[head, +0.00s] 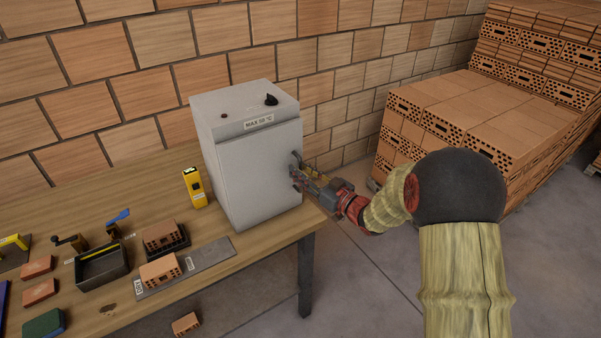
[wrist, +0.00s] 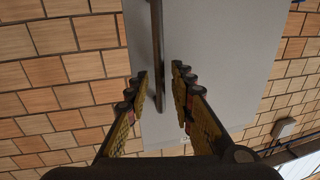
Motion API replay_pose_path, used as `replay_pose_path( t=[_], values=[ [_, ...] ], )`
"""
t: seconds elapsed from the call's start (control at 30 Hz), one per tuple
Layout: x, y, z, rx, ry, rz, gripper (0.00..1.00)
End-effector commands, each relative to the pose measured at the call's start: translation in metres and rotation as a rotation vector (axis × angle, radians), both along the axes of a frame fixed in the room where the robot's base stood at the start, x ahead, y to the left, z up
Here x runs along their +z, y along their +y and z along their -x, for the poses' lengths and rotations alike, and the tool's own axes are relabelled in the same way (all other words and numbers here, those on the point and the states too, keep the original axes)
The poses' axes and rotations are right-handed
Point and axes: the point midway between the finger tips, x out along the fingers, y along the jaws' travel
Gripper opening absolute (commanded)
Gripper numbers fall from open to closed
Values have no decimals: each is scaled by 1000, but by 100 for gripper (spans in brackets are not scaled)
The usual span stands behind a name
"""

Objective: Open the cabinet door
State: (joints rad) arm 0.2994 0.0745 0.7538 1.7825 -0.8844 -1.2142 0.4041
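The cabinet (head: 250,165) is a light grey box with a "MAX" label near its top, standing on the wooden table. Its door looks closed. A dark bar handle (head: 296,158) shows at its right edge, partly hidden by my gripper. In the wrist view the handle (wrist: 157,50) runs down the grey door panel (wrist: 215,45), and its lower end lies between my fingers. My gripper (wrist: 160,82) is open around the bar, with a gap on the right; whether the left finger touches it I cannot tell. In the head view my gripper (head: 303,177) reaches the cabinet from the right.
The table (head: 120,215) holds a yellow device (head: 195,187), a black tray (head: 102,267) and several bricks left of and in front of the cabinet. A brick wall stands behind. Brick pallets (head: 470,115) stand at the right, with open floor between them and the table.

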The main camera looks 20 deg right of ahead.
Motion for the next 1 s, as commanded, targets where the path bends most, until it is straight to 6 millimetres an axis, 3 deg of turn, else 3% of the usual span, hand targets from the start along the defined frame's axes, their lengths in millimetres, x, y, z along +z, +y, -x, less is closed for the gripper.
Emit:
replay_pose_path(
  t=[0.37,0.77,1.0],
  values=[
    [1,3,-5,-1,0,0,23],
    [1,3,-5,-1,0,0,0],
    [0,3,-5,-1,0,0,0]
  ],
)
